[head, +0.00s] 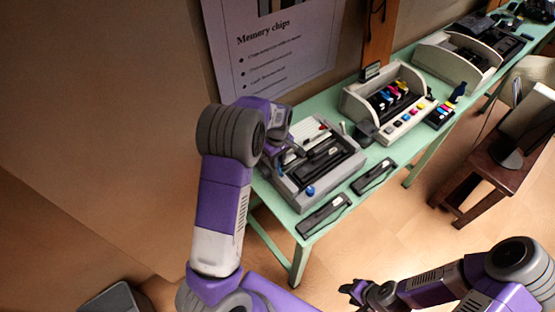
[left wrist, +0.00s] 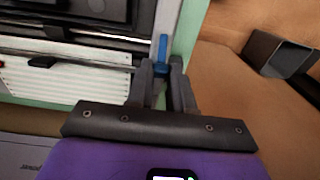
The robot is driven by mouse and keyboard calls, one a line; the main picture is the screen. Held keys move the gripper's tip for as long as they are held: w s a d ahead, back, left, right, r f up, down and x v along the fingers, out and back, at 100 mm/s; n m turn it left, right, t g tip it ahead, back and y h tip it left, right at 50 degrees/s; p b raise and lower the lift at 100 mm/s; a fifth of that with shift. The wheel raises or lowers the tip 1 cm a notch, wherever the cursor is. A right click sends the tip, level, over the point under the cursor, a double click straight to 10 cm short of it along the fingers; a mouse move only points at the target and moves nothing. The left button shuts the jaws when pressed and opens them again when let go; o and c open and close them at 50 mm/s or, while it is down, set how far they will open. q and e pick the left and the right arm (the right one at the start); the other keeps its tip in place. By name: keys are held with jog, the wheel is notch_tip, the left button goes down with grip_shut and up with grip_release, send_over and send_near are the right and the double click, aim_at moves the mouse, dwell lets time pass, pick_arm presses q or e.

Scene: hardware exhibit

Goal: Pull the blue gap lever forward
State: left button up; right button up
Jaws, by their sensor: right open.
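The grey printer (head: 335,175) stands on the green table, with a blue knob (head: 310,190) at its front corner. In the left wrist view the blue gap lever (left wrist: 163,48) stands at the printer's edge, beside the white ribbed panel (left wrist: 60,80). My left gripper (left wrist: 162,72) has its two fingers on either side of the lever's lower part, with blue filling the narrow gap between them. In the head view my left gripper (head: 294,150) is at the printer's left side, and my arm hides the lever. My right gripper (head: 355,290) is open and empty, low in front of the table.
Two dark flat parts (head: 323,214) lie along the front of the green table (head: 283,213). A second printer with coloured cartridges (head: 395,95) stands further right. A wooden stool (head: 480,175) stands on the floor at the right. A poster (head: 275,50) hangs behind the table.

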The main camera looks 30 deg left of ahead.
aim_at(281, 171)
pick_arm(q)
grip_shut()
jog(key=shift+s+d+r+t+y, duration=0.2)
jog(key=shift+d+t+y, duration=0.1)
jog(key=shift+d+y, duration=0.3)
jog(key=shift+s+d+y, duration=0.15)
jog(key=shift+d+y, duration=0.25)
jog(key=shift+y, duration=0.3)
jog(key=shift+s+d+t+y+b, duration=0.3)
jog(key=shift+d+t+y+b, duration=0.45)
jog(key=shift+y, duration=0.35)
jog(key=shift+s+d+f+t+y+b, duration=0.15)
jog(key=shift+s+d+t+y+b, duration=0.2)
jog(key=shift+y+b, duration=0.3)
jog(key=d+y+b, duration=0.1)
jog(key=b, duration=0.1)
jog(key=d+f+t+y+b, duration=0.1)
jog(key=y+b, duration=0.1)
jog(key=b, duration=0.1)
jog(key=s+d+t+y+b, duration=0.1)
jog(key=y+b, duration=0.1)
jog(key=shift+f+b, duration=0.15)
jog(key=shift+b, duration=0.15)
